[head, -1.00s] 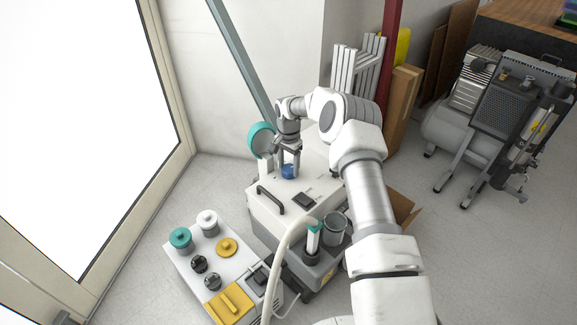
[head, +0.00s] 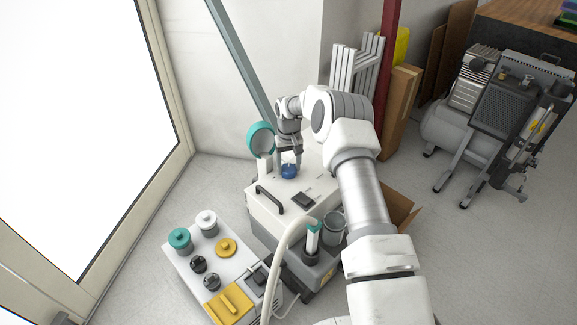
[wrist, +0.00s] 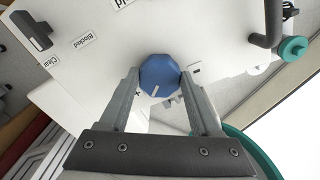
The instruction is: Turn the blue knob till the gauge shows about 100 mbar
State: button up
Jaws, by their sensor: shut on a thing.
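The blue knob (head: 289,172) sits on top of the white compressor box (head: 268,212). It also shows in the wrist view (wrist: 160,76), with a short white mark on its face pointing toward the lower left. My gripper (head: 289,166) reaches down from above and is shut on the knob, one finger on each side in the wrist view (wrist: 160,84). The teal-rimmed gauge (head: 261,139) stands just behind and left of the knob. Its dial faces away or is too small to read. In the wrist view only its teal rim (wrist: 250,145) shows.
A black handle (head: 270,199) and a black switch (head: 302,200) are on the box. A second unit (head: 190,262) with several knobs stands at the front left. A pale hose (head: 283,255) rises in front. A large compressor (head: 490,125) stands at the right on open floor.

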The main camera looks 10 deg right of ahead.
aim_at(289, 168)
jog(key=n, duration=0.5)
jog(key=shift+d, duration=0.1)
dwell(0.4)
jog(key=o, duration=1.4)
jog(key=shift+r, duration=0.15)
notch_tip(289, 168, up, 17)
jog(key=p, duration=0.4)
jog(key=shift+r+p, duration=0.1)
jog(key=shift+p, duration=0.3)
